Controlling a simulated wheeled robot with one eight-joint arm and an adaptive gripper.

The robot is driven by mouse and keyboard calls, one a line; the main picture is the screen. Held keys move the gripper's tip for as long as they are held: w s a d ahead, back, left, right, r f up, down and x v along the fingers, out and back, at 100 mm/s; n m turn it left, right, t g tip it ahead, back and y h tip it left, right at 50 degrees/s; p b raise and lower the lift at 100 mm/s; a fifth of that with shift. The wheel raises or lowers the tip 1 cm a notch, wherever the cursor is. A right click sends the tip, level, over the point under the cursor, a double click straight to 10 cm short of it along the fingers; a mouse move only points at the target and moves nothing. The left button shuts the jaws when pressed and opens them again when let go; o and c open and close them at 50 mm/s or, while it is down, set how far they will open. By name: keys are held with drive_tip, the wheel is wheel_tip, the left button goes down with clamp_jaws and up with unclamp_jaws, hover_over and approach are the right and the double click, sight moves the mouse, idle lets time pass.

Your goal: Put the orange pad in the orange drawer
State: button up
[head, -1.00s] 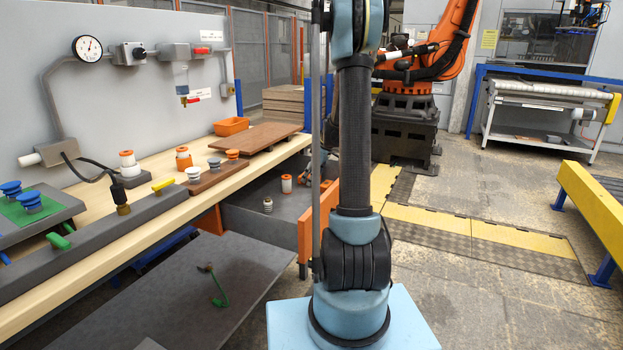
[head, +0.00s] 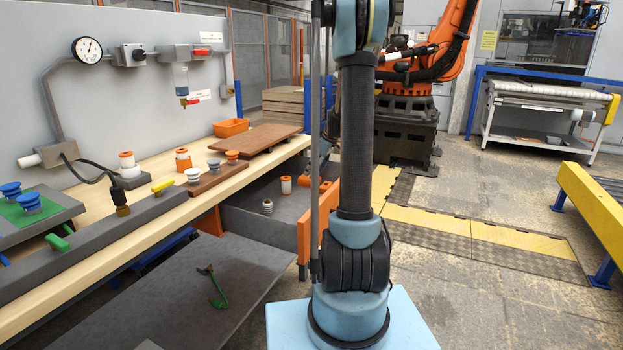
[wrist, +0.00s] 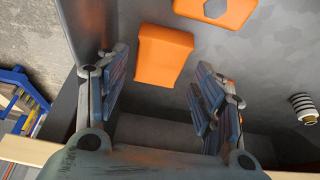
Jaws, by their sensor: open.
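The orange drawer (head: 304,232) stands pulled out under the bench, with an orange front and grey inside. In the wrist view, a tapered orange block (wrist: 163,55) lies on the drawer's grey floor, between and just beyond my fingertips. A flat orange piece (wrist: 240,12) with a grey hexagon lies behind it, cut by the top edge. I cannot tell for sure which of the two is the orange pad. My gripper (wrist: 160,72) is open and holds nothing, above the drawer. In the head view my arm partly hides the gripper and the drawer's right side.
The bench (head: 245,178) above holds an orange bin (head: 231,127), a brown board (head: 255,139) and several knobs.

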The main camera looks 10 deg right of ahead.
drive_tip(key=v, duration=0.7)
drive_tip(key=shift+r, duration=0.4)
drive_tip(key=shift+d, duration=0.1)
